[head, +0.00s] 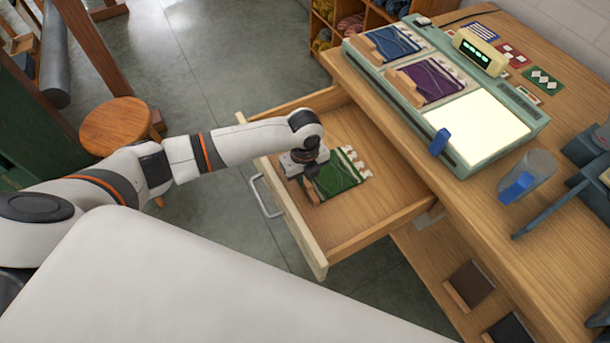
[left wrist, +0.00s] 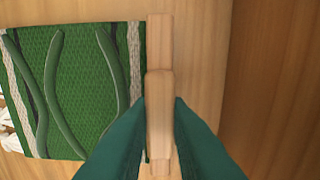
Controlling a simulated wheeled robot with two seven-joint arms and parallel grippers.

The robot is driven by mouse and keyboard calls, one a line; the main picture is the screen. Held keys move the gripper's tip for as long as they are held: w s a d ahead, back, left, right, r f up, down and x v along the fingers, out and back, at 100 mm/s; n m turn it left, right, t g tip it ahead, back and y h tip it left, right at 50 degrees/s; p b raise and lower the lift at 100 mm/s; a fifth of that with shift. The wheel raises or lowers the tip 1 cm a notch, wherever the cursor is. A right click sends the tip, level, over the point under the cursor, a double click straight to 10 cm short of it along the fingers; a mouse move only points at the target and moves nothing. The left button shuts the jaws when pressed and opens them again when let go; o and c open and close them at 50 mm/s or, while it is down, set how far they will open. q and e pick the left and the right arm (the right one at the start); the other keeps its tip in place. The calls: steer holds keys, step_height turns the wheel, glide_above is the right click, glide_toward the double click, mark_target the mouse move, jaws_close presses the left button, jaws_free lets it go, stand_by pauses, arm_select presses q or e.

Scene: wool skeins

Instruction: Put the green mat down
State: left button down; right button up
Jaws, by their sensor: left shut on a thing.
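The green mat (head: 336,175) has a wooden bar along one edge and white tassels at the other. It is inside the open drawer (head: 374,222), over the drawer's wooden floor; I cannot tell whether it is touching that floor. My left gripper (head: 304,172) is shut on the mat's wooden bar. In the left wrist view the two green fingers (left wrist: 160,135) stand on either side of the bar (left wrist: 159,90), and the woven green part (left wrist: 75,85) extends to the left. My right gripper is not in view.
The drawer's front panel (head: 285,215) and side walls surround the mat, with bare floor to its right. On the wooden bench (head: 460,200) stands a green tray (head: 530,122) with a blue mat (head: 394,43), a purple mat (head: 432,80) and a lit white panel (head: 478,125). A stool (head: 115,127) stands at left.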

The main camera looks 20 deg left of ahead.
arm_select(q)
steer(key=c, duration=1.4)
jaws_free()
steer(key=shift+f, duration=0.1)
steer(key=shift+o, duration=0.2)
step_height(320, 180, up, 12)
steer(key=shift+p, duration=0.45)
